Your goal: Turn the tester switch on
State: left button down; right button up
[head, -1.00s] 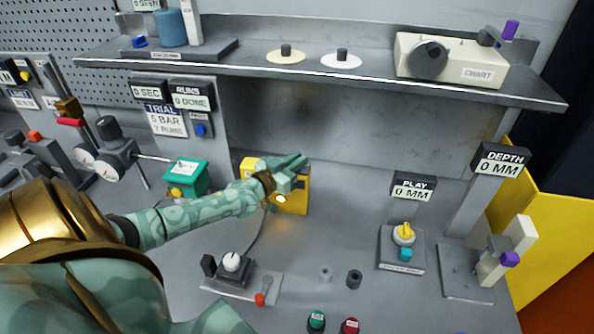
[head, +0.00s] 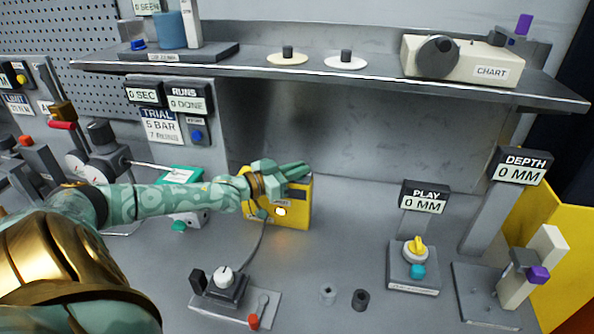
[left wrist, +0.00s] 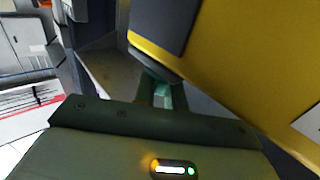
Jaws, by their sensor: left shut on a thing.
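A yellow box (head: 297,216), which looks like the tester, stands on the bench with a lit round lamp and a green knob (head: 262,214) on its front. My left gripper (head: 297,171) is at the upper part of this box and hides much of its top and front. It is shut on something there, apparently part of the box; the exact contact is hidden. In the left wrist view the yellow box (left wrist: 225,60) fills the upper right, with a dark panel on it, close beside a green finger (left wrist: 162,97). I cannot make out the switch clearly. My right gripper is not in view.
A shelf (head: 330,70) overhangs behind. A green-topped box (head: 178,176) is left, partly behind my arm.

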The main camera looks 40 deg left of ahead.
pick_arm(q)
jog(key=c, duration=1.5)
grip_release()
jog(key=shift+o, duration=0.2)
jog(key=p+v, duration=0.6)
jog(key=v, duration=1)
jog(key=shift+s+a, duration=0.1)
